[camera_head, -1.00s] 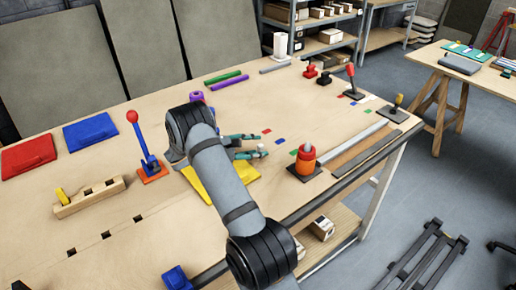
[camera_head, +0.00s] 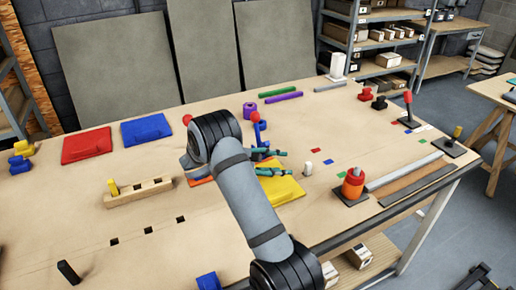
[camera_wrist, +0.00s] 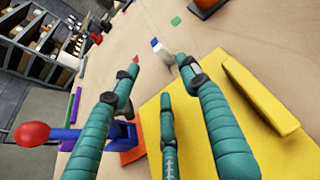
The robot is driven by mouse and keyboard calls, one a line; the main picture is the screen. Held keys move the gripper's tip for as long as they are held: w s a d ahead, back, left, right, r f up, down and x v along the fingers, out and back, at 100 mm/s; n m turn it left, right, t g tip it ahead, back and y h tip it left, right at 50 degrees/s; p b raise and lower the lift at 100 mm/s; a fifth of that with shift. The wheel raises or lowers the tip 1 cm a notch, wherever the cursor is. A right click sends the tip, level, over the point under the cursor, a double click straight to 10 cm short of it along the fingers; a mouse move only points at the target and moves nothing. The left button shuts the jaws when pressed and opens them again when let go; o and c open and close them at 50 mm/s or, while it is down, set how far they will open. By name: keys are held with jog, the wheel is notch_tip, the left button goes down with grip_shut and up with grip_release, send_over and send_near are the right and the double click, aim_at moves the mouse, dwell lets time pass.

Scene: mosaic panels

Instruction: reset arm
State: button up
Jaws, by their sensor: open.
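My gripper (camera_head: 272,163) has green-teal fingers and is over the workbench (camera_head: 130,222) near the yellow panel (camera_head: 285,190). In the wrist view its fingers (camera_wrist: 160,75) are spread apart with nothing between them. The yellow panel (camera_wrist: 190,120) with its raised yellow bar (camera_wrist: 262,95) lies below and to the right of the fingers. A lever with a red ball (camera_wrist: 32,134) and blue stem stands at the left there. A small white piece (camera_head: 308,168) stands right of the gripper.
Red (camera_head: 87,146) and blue (camera_head: 146,130) panels lie at the back left. A wooden block with a yellow peg (camera_head: 140,191) lies in front of them. An orange knob (camera_head: 353,183) and a red-handled lever (camera_head: 408,105) stand at the right.

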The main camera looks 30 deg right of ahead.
jog(key=x, duration=0.8)
jog(key=shift+d+f, duration=0.1)
jog(key=shift+t+y, duration=0.7)
jog(key=shift+y, duration=0.2)
jog(key=a+r+p, duration=0.1)
jog(key=w+a+p, duration=0.1)
jog(key=a, duration=0.1)
jog(key=w+a+r+p, duration=0.1)
jog(key=a, duration=0.1)
jog(key=shift+w+a+r, duration=0.2)
jog(key=shift+r, duration=0.15)
jog(key=shift+s+r+p, duration=0.1)
jog(key=shift+s+p, duration=0.2)
jog(key=shift+p, duration=0.1)
jog(key=s+d+p, duration=0.1)
jog(key=s+d+m+g, duration=0.1)
jog(key=s, duration=0.1)
jog(key=s+d+g+p, duration=0.1)
jog(key=s+d, duration=0.1)
jog(key=shift+d+r+m+p, duration=0.1)
jog(key=shift+r+m+p, duration=0.2)
jog(key=shift+p, duration=0.05)
jog(key=shift+s+d+m+g+y+p, duration=0.35)
jog(key=shift+s+d, duration=0.25)
jog(key=shift+s, duration=0.25)
jog(key=shift+r, duration=0.1)
